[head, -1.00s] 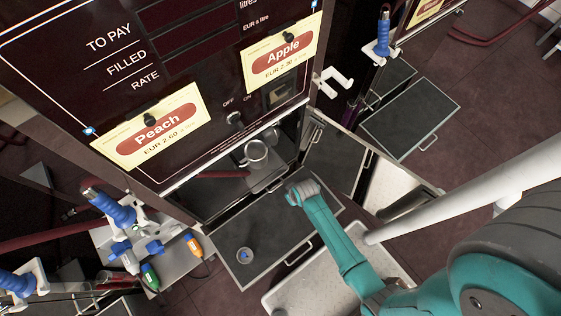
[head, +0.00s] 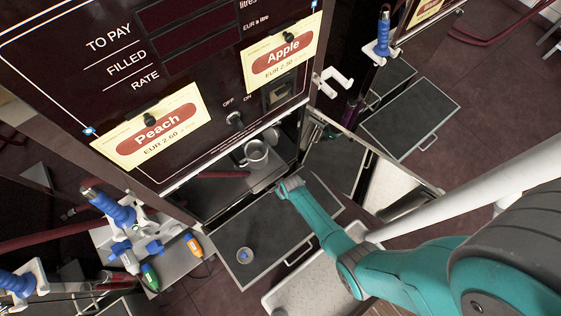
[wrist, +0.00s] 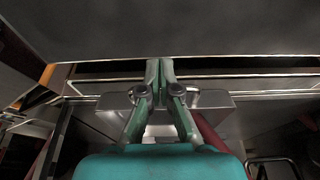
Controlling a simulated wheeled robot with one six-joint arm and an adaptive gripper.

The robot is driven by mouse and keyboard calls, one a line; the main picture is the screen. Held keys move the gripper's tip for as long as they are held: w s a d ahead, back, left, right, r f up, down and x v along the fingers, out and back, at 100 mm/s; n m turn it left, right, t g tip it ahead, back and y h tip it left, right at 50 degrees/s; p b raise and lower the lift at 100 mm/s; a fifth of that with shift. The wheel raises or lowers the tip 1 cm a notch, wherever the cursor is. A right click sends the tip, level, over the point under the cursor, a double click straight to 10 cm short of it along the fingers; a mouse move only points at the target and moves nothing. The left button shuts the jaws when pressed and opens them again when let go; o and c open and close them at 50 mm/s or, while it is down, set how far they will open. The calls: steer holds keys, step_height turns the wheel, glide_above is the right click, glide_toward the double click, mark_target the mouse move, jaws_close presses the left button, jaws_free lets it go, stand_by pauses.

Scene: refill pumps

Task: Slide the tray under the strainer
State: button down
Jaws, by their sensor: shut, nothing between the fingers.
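A dark flat tray (head: 252,238) with a pale rim and a front handle (head: 299,253) sticks out of the open bay of the pump cabinet. A silver strainer-like vessel (head: 254,153) hangs inside the bay, behind the tray. My gripper (head: 281,188) is shut and empty, over the tray's rear part near the bay opening; I cannot tell whether it touches the tray. In the wrist view its fingertips (wrist: 160,66) are together, just below the edge of a dark flat panel that fills the top.
Blue nozzles (head: 115,210) and coloured handles are at left. Another pulled-out tray (head: 410,115) is at upper right. A pale platform (head: 310,290) lies below.

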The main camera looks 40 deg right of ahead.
mark_target(269, 177)
steer(key=shift+w, duration=0.25)
steer(key=w, duration=0.8)
steer(key=shift+w, duration=0.1)
stand_by(0.4)
